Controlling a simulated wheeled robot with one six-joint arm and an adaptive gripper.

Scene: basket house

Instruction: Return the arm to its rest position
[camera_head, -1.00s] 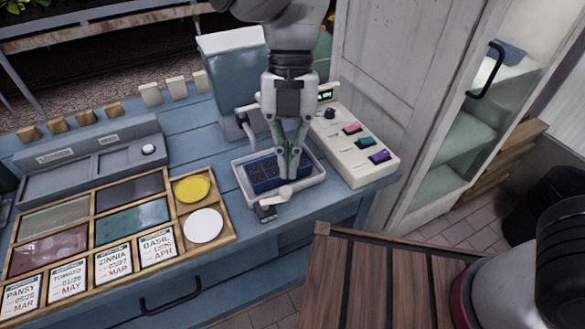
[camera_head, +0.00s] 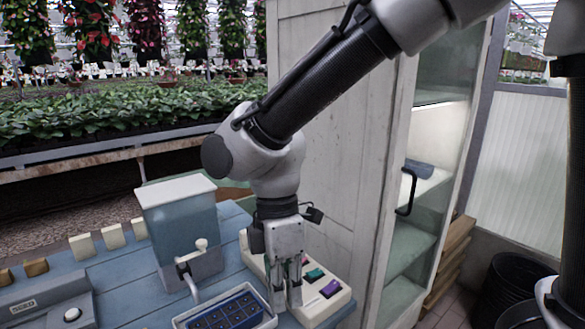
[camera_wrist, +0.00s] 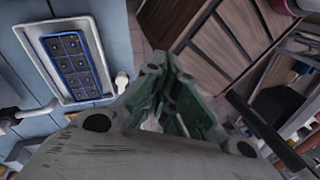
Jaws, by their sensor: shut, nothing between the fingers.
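My gripper (camera_head: 287,298) points down in the head view, shut and empty. It appears just right of the white tray (camera_head: 181,321) and in front of the cream button box (camera_head: 335,306), partly covering that box. How high it hangs above the bench is hard to tell. In the wrist view my gripper's green-padded fingers (camera_wrist: 163,78) are together, with nothing held. My arm reaches in from the upper right of the head view, bent at the elbow.
A blue cell tray (camera_head: 225,314) lies in the white tray, also seen in the wrist view (camera_wrist: 75,66). A blue-grey bin (camera_head: 180,225) with a white-knobbed crank (camera_head: 200,245) stands left of my arm. A white cabinet (camera_head: 335,130) stands close behind.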

